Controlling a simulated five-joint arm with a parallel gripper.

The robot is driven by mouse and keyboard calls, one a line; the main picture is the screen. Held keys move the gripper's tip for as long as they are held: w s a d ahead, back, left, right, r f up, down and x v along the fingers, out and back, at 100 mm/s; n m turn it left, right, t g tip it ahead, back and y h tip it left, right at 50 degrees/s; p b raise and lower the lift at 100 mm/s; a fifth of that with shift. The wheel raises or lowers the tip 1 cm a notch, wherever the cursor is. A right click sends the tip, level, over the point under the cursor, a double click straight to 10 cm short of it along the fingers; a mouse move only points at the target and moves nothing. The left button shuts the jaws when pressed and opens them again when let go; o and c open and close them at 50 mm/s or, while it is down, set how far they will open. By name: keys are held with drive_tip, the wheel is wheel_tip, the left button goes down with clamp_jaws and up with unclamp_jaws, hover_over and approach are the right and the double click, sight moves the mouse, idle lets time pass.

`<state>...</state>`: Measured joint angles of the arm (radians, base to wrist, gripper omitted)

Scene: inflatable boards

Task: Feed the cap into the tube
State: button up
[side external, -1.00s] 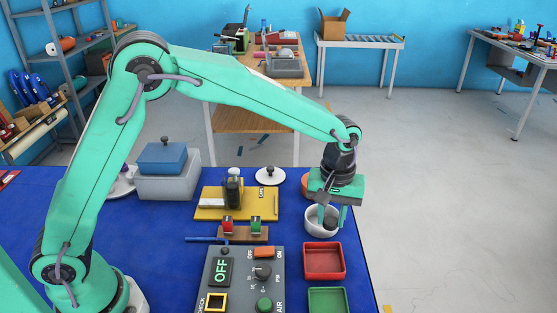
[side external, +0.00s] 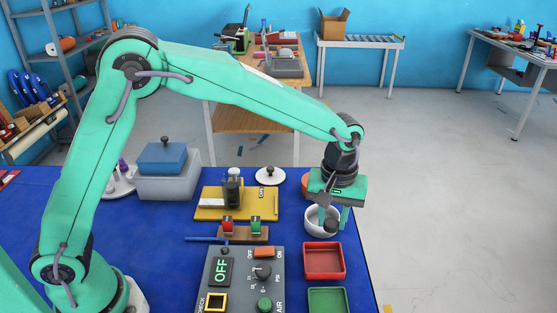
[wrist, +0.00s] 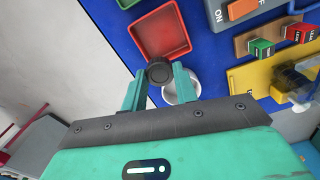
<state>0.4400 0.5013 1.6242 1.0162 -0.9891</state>
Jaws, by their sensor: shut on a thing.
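My gripper (side external: 333,221) points down over the white bowl (side external: 312,231) at the right side of the blue table. Its fingers are shut on a dark round cap (wrist: 159,72), which shows between the fingertips in the wrist view. The cap is at or just above the bowl, and I cannot tell whether it touches it. The yellow board (side external: 209,213) carries an upright dark and clear fitting (side external: 234,188) that may be the tube. It also shows at the right of the wrist view (wrist: 296,82). Its opening is not clear to see.
A red tray (side external: 324,261) and a green tray (side external: 327,300) lie in front of the bowl. A grey control panel (side external: 230,252) reading OFF stands left of them. Red and green blocks sit on a wooden stand (side external: 241,236). An orange container (side external: 306,181) is partly hidden behind my gripper.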

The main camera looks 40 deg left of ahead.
drive_tip(key=s+a+r+n, duration=0.2)
drive_tip(key=a+n, duration=0.1)
drive_tip(key=a, duration=1.2)
drive_tip(key=s+a+r+n, duration=0.2)
drive_tip(key=a+n, duration=0.1)
drive_tip(key=a, duration=1.2)
drive_tip(key=shift+r, duration=0.35)
drive_tip(key=shift+f, duration=0.1)
drive_tip(key=shift+f, duration=2.35)
drive_tip(key=o, duration=1.5)
